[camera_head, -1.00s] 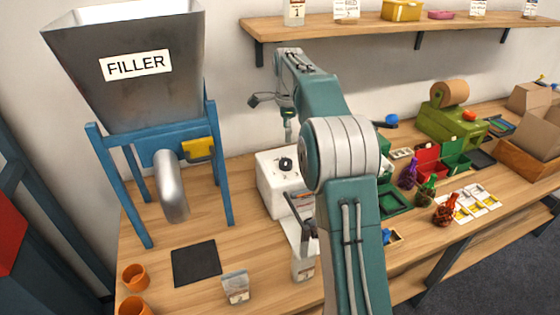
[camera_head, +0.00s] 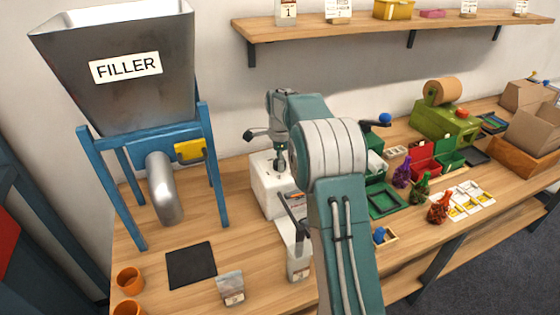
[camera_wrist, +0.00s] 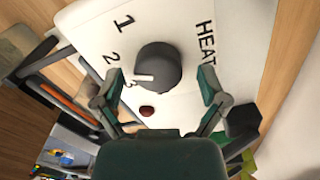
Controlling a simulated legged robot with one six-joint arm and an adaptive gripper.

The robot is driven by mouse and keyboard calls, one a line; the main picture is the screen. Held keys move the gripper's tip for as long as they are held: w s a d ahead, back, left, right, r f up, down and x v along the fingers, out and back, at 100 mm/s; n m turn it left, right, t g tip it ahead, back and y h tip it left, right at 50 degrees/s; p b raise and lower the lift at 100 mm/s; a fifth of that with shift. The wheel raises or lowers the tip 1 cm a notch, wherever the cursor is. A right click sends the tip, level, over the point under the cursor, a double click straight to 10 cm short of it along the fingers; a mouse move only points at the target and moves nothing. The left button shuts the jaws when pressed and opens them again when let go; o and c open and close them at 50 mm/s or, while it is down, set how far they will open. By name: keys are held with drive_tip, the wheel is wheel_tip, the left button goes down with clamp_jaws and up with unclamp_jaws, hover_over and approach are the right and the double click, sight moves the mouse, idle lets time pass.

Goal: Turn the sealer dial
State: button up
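The sealer (camera_head: 267,187) is a white box on the table, left of my arm in the head view. Its black dial (camera_wrist: 159,67) shows in the wrist view, round with a white pointer mark, beside the printed numbers 1, 2, 3 and the word HEAT. The mark points toward the 3. My gripper (camera_wrist: 157,97) is open above the panel, its two fingers spread to either side of the dial's lower part. In the head view my gripper (camera_head: 282,164) hangs over the sealer top and hides the dial. Contact with the dial cannot be told.
A red button or light (camera_wrist: 147,111) sits below the dial. The sealer's black lever (camera_head: 293,208) stands at its front. The filler (camera_head: 120,75) on blue legs is to the left. A black mat (camera_head: 191,265) and orange cups (camera_head: 130,280) lie in front.

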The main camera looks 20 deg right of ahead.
drive_tip(key=shift+a, duration=0.15)
drive_tip(key=c, duration=0.9)
drive_tip(key=shift+n, duration=0.4)
drive_tip(key=shift+c, duration=0.2)
drive_tip(key=n, duration=1.9)
